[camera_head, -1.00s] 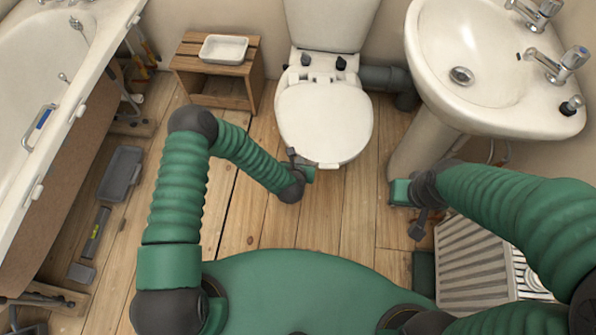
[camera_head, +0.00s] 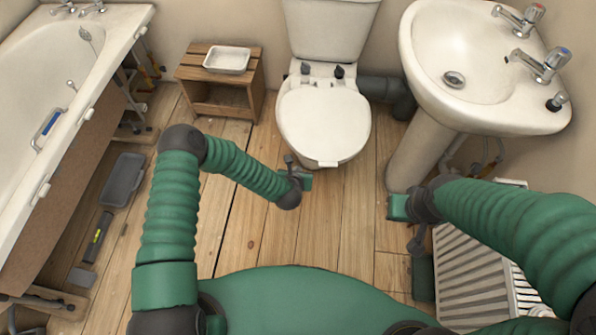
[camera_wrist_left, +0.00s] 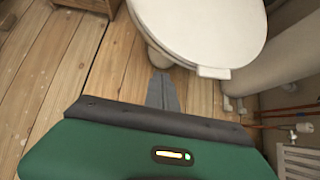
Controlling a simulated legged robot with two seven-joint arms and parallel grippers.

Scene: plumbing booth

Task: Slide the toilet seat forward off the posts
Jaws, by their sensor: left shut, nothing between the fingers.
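The white toilet seat with its lid down (camera_head: 323,122) lies over the toilet bowl below the cistern. Two dark posts (camera_head: 305,68) (camera_head: 338,72) stand behind the seat's back edge. A small pale tab shows at the seat's front edge. My left gripper (camera_head: 304,180) is just in front and to the left of that edge. In the left wrist view its grey fingers (camera_wrist_left: 162,92) are shut and empty, below the seat (camera_wrist_left: 205,35) and apart from it in the picture. My right gripper (camera_head: 398,207) is left of the radiator, below the basin; its fingers do not show clearly.
A wooden stool (camera_head: 220,98) with a white tray (camera_head: 226,60) stands left of the toilet. The basin (camera_head: 485,60) and its pedestal (camera_head: 420,155) are on the right, the bath (camera_head: 60,110) on the left. The floorboards in front of the toilet are bare.

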